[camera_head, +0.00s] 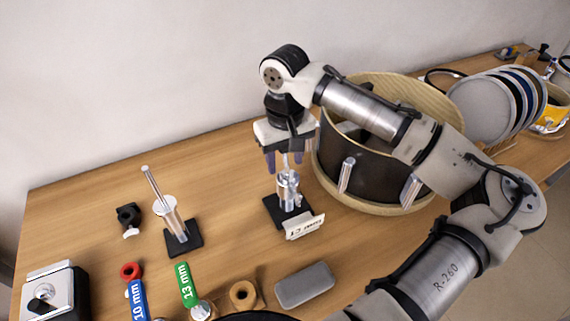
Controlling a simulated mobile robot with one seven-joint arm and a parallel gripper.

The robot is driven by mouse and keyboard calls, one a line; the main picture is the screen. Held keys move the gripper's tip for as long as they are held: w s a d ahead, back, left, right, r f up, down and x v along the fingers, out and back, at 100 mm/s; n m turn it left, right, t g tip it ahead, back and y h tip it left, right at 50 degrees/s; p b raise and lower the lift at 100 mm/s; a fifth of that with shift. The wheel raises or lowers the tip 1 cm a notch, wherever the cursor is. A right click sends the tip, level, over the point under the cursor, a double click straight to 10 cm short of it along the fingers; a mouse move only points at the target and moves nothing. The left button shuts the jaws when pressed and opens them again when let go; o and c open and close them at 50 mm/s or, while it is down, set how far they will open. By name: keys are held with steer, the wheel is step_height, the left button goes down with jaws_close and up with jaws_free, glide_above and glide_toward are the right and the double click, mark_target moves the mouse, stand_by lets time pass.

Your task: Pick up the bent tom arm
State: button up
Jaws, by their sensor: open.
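Two silver metal tom arm pieces stand on black square bases on the wooden table. The left piece (167,207) has a thin rod that leans up to the left, so it looks bent. The middle piece (288,187) is upright, with a thin rod rising from its top and a white label card (304,227) at its base. My gripper (285,163) points down over the middle piece. Its fingers are open on either side of that rod, and nothing is visibly held. Whether the rod of the middle piece is bent is partly hidden by my gripper.
A large drum shell (372,185) stands close to the right of the middle piece, under my arm. Cymbals (485,108) stand at the far right.

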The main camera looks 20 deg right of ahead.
jaws_close()
steer(key=shift+r, duration=0.2)
step_height(320, 180, up, 25)
steer(key=p, duration=0.5)
stand_by(0.8)
steer(key=shift+r, duration=0.1)
